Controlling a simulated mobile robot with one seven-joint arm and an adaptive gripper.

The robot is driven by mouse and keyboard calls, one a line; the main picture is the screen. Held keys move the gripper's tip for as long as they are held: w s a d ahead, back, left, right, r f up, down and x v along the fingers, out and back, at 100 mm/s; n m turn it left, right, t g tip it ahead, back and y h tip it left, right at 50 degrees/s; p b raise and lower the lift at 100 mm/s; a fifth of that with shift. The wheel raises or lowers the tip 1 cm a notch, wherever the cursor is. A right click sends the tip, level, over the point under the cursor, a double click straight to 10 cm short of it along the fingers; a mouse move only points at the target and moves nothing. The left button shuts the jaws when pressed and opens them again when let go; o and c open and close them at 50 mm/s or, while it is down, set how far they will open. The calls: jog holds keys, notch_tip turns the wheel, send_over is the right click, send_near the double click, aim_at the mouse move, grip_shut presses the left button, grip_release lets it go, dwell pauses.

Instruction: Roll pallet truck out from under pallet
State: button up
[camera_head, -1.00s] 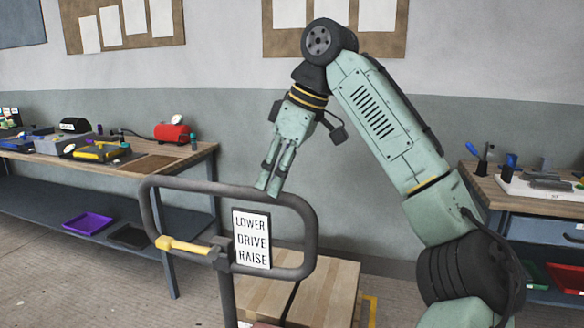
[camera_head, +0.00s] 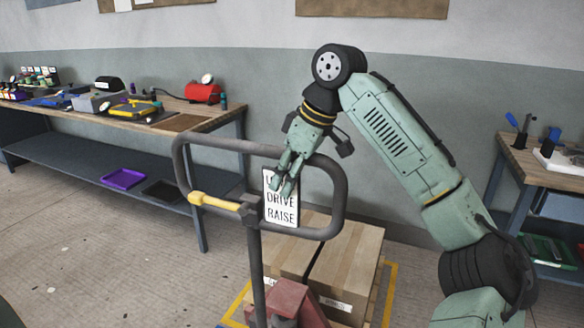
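The pallet truck's dark handle loop (camera_head: 191,140) stands in front of me, with a yellow lever (camera_head: 215,203) at its left and a white LOWER / DRIVE / RAISE label (camera_head: 281,215). Its red body (camera_head: 291,300) shows low at the bottom edge. My gripper (camera_head: 284,188) points down at the loop's top bar, its fingers overlapping the bar and the label's top in the picture. Whether they touch or straddle the bar I cannot tell.
A workbench (camera_head: 180,121) with tools and a red tank (camera_head: 203,93) stands at left, a purple tray (camera_head: 123,179) on its shelf. Another bench (camera_head: 545,170) is at right. Yellow floor marking (camera_head: 390,290) edges the cartons. Floor at left is clear.

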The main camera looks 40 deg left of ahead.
jog(key=shift+c, duration=0.5)
grip_shut()
dwell(0.6)
